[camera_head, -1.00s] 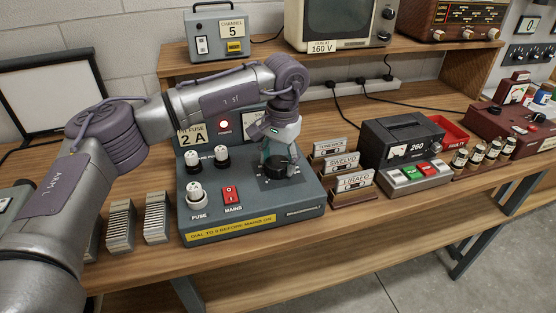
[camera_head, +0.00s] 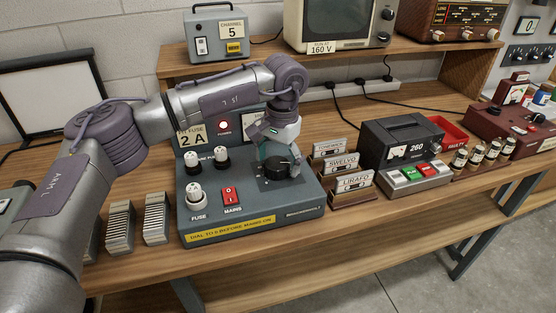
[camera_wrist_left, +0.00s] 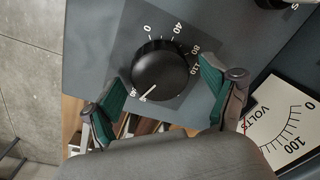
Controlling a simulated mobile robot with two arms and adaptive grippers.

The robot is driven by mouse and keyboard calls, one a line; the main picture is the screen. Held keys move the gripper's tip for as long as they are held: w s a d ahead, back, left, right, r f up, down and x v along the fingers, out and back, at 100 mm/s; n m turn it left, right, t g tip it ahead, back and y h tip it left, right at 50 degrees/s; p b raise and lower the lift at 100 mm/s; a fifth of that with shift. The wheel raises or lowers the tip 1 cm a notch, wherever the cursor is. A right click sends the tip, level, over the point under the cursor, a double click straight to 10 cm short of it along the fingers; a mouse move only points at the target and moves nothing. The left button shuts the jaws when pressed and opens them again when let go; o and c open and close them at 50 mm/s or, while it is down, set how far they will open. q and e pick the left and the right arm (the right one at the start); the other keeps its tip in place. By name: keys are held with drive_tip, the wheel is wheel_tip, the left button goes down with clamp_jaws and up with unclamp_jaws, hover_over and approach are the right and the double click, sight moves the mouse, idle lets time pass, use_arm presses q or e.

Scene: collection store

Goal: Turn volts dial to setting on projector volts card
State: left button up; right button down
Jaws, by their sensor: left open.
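The black volts dial (camera_head: 278,167) sits on the right of a grey-blue control unit (camera_head: 305,205). In the left wrist view the dial (camera_wrist_left: 160,68) has a white pointer line running toward the lower left. Scale marks 0, 40, 80 and 110 show around it; the lower scale is partly hidden. My left gripper (camera_head: 278,157) is over the dial. In the left wrist view its open fingers (camera_wrist_left: 160,78) stand on either side of the dial; contact is unclear. A card reading "RUN AT 160 V" (camera_head: 321,47) is on the boxy screen set. My right gripper is not in view.
The unit also carries a red mains switch (camera_head: 231,195), fuse knobs (camera_head: 196,196) and a volts meter (camera_wrist_left: 288,125).

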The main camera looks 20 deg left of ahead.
sight(281, 164)
use_arm(q)
wheel_tip(281, 164, up, 12)
drive_tip(key=shift+d, duration=0.4)
